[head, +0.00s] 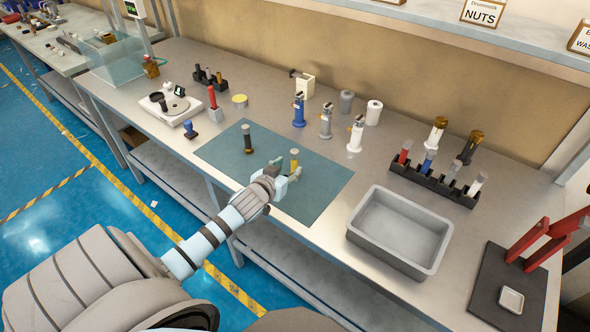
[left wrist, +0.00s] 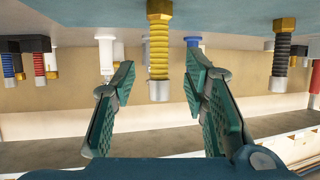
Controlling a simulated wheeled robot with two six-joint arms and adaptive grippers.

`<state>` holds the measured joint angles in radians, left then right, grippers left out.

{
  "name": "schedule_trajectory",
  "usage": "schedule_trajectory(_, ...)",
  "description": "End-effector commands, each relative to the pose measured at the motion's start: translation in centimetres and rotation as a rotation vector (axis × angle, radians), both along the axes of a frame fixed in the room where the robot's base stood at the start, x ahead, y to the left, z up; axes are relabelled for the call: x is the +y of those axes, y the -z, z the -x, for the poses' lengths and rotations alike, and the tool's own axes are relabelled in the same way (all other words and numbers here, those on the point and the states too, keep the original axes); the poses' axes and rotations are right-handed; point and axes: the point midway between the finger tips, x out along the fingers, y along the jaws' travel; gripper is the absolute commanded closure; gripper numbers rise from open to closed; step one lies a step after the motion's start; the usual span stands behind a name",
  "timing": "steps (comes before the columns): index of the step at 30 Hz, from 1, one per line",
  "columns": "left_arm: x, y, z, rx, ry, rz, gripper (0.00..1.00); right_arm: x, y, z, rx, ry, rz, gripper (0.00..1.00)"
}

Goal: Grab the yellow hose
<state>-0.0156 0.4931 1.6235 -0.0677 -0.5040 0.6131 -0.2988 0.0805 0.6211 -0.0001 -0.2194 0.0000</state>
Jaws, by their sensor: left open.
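The yellow hose (head: 294,162) stands upright on the blue-green mat (head: 225,152), just beyond my left gripper (head: 281,170). In the left wrist view, where the scene hangs upside down, the yellow ribbed hose (left wrist: 158,50) has a brass fitting and a grey end. It appears between the two spread green finger pads of my left gripper (left wrist: 160,95). The fingers are open and apart from the hose, with visible gaps on both sides. My right gripper is not in view.
A black hose (head: 248,138) stands on the mat to the left. Blue, grey and white fittings (head: 326,122) stand behind the mat. A grey bin (head: 365,237) and a black rack (head: 433,184) with several hoses are to the right. Bare mat lies right of the yellow hose.

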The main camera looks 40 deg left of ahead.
Motion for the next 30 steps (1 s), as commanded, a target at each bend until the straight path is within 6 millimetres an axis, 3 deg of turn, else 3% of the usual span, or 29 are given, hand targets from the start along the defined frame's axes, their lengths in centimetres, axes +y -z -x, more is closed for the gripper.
schedule_trajectory(10, 1.2, 2.4, -4.9, 0.001, 0.000, 0.001, 0.59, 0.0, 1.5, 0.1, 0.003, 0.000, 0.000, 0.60)
schedule_trajectory(17, 1.3, 2.5, -5.4, 0.001, 0.002, 0.000, 0.59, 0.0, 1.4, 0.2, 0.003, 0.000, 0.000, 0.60)
schedule_trajectory(25, 1.3, 2.5, -5.3, 0.001, 0.002, 0.000, 0.99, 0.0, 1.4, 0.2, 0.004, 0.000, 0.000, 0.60)
schedule_trajectory(30, 1.3, 2.4, -5.3, 0.000, 0.002, 0.000, 1.00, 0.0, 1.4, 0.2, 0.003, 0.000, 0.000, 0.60)
